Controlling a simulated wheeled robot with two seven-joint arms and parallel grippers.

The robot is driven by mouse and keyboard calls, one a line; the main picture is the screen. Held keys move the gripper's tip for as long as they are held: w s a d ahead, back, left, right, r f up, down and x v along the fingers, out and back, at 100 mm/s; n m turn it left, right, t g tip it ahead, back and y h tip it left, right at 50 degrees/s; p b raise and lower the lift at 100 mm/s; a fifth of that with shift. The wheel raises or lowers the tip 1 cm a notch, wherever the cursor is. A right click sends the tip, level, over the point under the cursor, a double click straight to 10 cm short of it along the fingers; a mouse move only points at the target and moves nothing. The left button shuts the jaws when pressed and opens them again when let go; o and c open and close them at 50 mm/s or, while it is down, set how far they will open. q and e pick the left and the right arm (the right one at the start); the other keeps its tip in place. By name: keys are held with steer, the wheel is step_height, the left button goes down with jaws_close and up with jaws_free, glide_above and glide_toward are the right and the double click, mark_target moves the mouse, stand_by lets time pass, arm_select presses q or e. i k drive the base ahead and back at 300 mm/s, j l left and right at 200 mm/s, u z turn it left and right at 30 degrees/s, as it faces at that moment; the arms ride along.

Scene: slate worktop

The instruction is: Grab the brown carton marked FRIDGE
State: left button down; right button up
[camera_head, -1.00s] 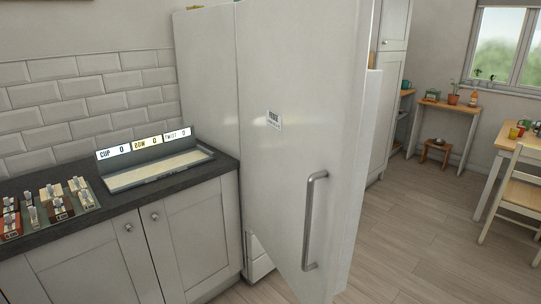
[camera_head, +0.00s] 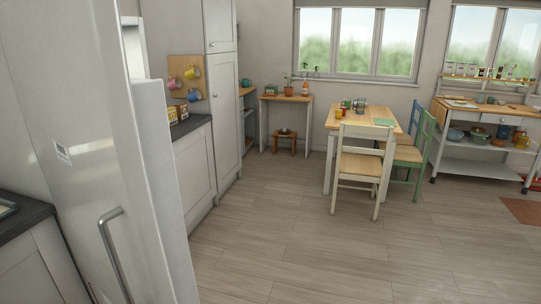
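I see no brown carton marked FRIDGE in this view. The door appears to stand open toward the room; the fridge's inside is hidden. Neither of my grippers is in view.
A dark worktop edge (camera_head: 22,217) is at the far left. Beyond the fridge are a counter with small boxes (camera_head: 182,111) and a mug board (camera_head: 187,77). A table (camera_head: 350,119) with chairs and a trolley (camera_head: 480,155) stand farther back. The middle floor (camera_head: 290,235) is clear.

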mark_target(181, 110)
steer(key=i+l+z, duration=0.3)
steer(key=i, duration=0.15)
steer(key=i+l+z, duration=0.2)
steer(key=i+z, duration=0.15)
steer(key=i, duration=0.15)
steer(key=i+u, duration=0.4)
steer(key=i, duration=0.25)
steer(key=i+l+u, duration=0.15)
steer(key=i+u, duration=0.25)
steer(key=i, duration=0.25)
steer(key=i+u, duration=0.35)
steer(key=i+l+u, duration=0.15)
steer(key=i+u, duration=0.2)
steer(key=i, duration=0.15)
steer(key=i+l+u, duration=0.2)
steer(key=i+u, duration=0.15)
steer(key=i+l+u, duration=0.35)
steer(key=i+u, duration=0.15)
steer(key=i, duration=0.2)
steer(key=i+l+u, duration=0.1)
steer(key=i, duration=0.25)
